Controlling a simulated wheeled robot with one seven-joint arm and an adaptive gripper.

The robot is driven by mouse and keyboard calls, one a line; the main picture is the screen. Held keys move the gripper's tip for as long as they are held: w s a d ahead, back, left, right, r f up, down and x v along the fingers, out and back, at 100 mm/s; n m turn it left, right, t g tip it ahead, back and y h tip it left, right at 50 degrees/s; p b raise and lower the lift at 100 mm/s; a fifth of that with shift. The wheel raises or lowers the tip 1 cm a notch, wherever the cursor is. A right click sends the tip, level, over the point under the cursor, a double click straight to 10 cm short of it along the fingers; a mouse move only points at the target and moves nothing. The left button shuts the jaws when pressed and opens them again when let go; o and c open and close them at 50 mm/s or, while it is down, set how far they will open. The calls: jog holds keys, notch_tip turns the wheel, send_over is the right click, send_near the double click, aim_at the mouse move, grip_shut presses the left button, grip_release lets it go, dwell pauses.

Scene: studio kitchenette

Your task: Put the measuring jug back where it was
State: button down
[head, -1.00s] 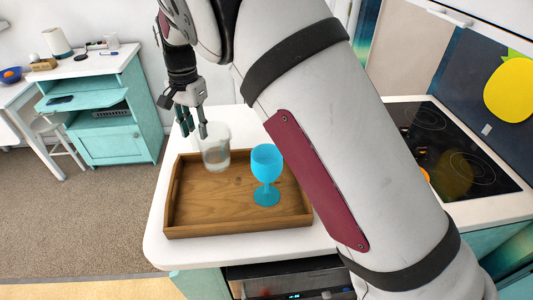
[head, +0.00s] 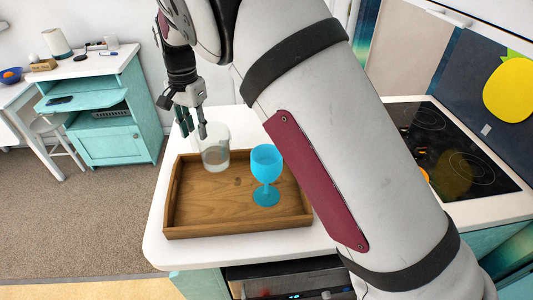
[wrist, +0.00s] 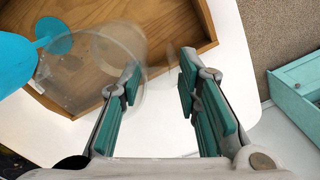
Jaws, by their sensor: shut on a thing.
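The clear glass measuring jug (head: 216,155) is upright at the back of the wooden tray (head: 215,231), in its left half. I cannot tell whether its base touches the tray floor. My gripper (head: 194,131) is at the jug's left side in the head view, fingers pointing down. In the wrist view the see-through jug (wrist: 88,75) lies left of my gripper (wrist: 160,78), whose fingers have a gap between them. They are shut on the jug at its side; the gripped part is barely visible. The tray (wrist: 196,22) shows beyond it.
A blue goblet (head: 266,165) stands in the tray, right of the jug and close to it; it also shows in the wrist view (wrist: 15,62). The front left of the tray is clear. A black hob (head: 450,150) lies to the right on the white counter (head: 160,252).

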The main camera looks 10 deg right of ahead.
jog(key=shift+d, duration=0.1)
jog(key=d+r+m, duration=0.1)
jog(key=d+m, duration=0.1)
jog(key=d, duration=1.9)
jog(key=s+d+f+m+p, duration=0.15)
jog(key=s+d+m, duration=0.45)
jog(key=s, duration=0.6)
jog(key=s+d+f+m+p, duration=0.15)
jog(key=s+d+m, duration=0.25)
jog(key=s+d, duration=0.65)
jog(key=w+f, duration=0.2)
jog(key=w, duration=0.5)
jog(key=w+f+b, duration=0.1)
jog(key=w+f, duration=0.2)
jog(key=w, duration=0.4)
jog(key=shift+f, duration=0.25)
jog(key=shift+w+a, duration=0.1)
